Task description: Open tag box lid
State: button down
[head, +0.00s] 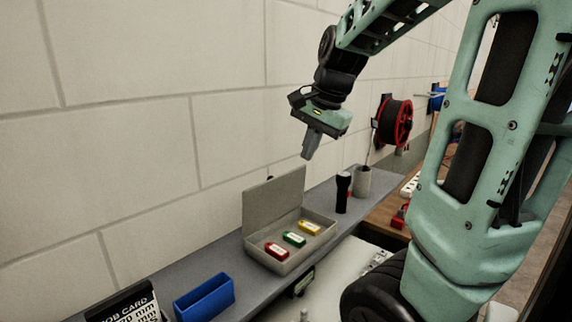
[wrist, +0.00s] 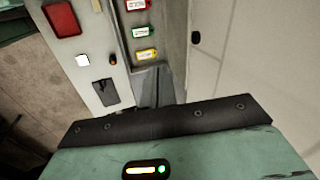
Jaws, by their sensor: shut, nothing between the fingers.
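The grey tag box (head: 310,254) sits on the shelf against the wall. Its lid (head: 272,200) stands up, open, along the back edge. Inside lie a red tag (head: 276,250), a green tag (head: 294,238) and a yellow tag (head: 310,228). The wrist view also shows the red tag (wrist: 137,5), the green tag (wrist: 142,32) and the yellow tag (wrist: 146,56). My gripper (head: 307,156) is shut and empty, pointing down above the box and lid, apart from both. Its fingers (wrist: 156,82) also show in the wrist view.
A blue open bin (head: 204,298) and a black job card (head: 125,305) are left of the box on the grey shelf (head: 235,262). A black flashlight (head: 343,192) and a grey cup (head: 362,182) stand to its right. A red-and-black reel (head: 395,122) hangs on the wall.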

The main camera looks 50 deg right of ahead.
jog(key=s+m, duration=0.1)
jog(key=s, duration=0.1)
jog(key=b, duration=0.8)
send_near(273, 196)
jog(key=shift+d+f, duration=1)
jog(key=shift+f, duration=1.3)
jog(key=shift+w+t, duration=0.3)
jog(key=shift+t, duration=0.1)
jog(key=shift+r, duration=0.1)
